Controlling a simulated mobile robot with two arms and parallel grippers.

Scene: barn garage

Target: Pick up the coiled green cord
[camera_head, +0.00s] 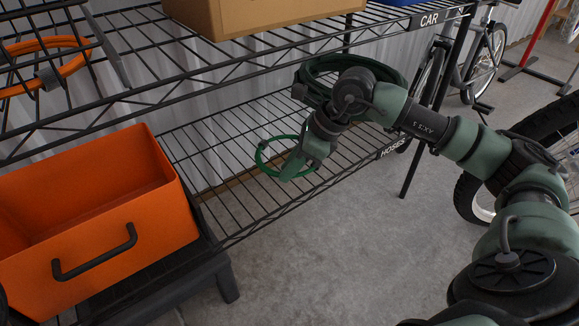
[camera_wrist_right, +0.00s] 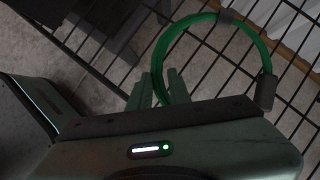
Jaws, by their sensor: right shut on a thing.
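The coiled green cord (camera_head: 262,160) is a bright green ring at the lower wire shelf. In the right wrist view the cord (camera_wrist_right: 201,17) shows as a loop with a dark grey band and a grey connector end. My right gripper (camera_head: 291,172) is shut on the near side of the ring; in the wrist view its fingers (camera_wrist_right: 165,90) close around the cord at the loop's lower left. I cannot tell whether the cord still touches the shelf. My left gripper is not in view.
The wire shelf (camera_head: 228,139) carries a HOSES label, with a dark green coiled hose (camera_head: 395,76) just behind my right arm. An upper shelf holds a cardboard box (camera_head: 262,17) and an orange coil (camera_head: 72,64). An open orange bin (camera_head: 118,236) stands at lower left.

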